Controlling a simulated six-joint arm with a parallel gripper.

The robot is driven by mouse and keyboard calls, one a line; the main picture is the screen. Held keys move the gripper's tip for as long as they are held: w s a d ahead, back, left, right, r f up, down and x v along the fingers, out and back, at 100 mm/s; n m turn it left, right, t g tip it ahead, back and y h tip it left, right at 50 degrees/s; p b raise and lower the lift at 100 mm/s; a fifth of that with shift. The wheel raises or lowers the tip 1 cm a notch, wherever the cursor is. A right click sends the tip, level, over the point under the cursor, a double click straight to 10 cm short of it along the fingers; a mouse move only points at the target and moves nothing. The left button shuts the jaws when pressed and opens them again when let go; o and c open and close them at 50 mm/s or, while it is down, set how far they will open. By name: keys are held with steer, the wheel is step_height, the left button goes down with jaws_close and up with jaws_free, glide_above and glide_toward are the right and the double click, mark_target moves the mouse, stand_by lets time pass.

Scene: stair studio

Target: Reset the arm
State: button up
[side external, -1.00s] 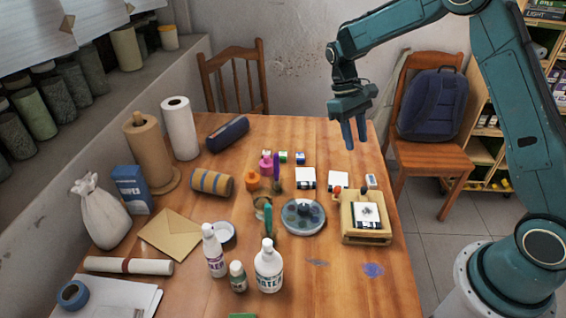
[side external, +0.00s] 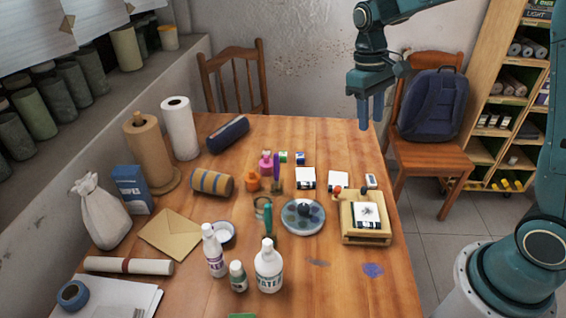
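My gripper (side external: 370,112) hangs in the air above the far right corner of the wooden table (side external: 330,265), fingers pointing down. A narrow gap shows between its two fingers, and nothing is held there. It is well above and behind the wooden block (side external: 378,238) with a black and white printed card on it, and clear of everything on the table.
A round palette (side external: 302,230), white bottles (side external: 268,272), small paint pots (side external: 252,183) and a paper towel roll (side external: 180,130) stand on the table. A chair (side external: 428,155) with a blue backpack (side external: 434,104) stands near my gripper; shelves (side external: 515,90) are at right.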

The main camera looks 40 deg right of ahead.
steer(key=s+a+r+t, duration=0.2)
steer(key=s+r+t, duration=0.1)
steer(key=s, duration=0.7)
steer(key=s+a+r+t, duration=0.3)
steer(key=s+r+t, duration=0.1)
steer(key=s, duration=0.6)
steer(key=shift+r+t, duration=0.3)
steer(key=shift+r, duration=0.4)
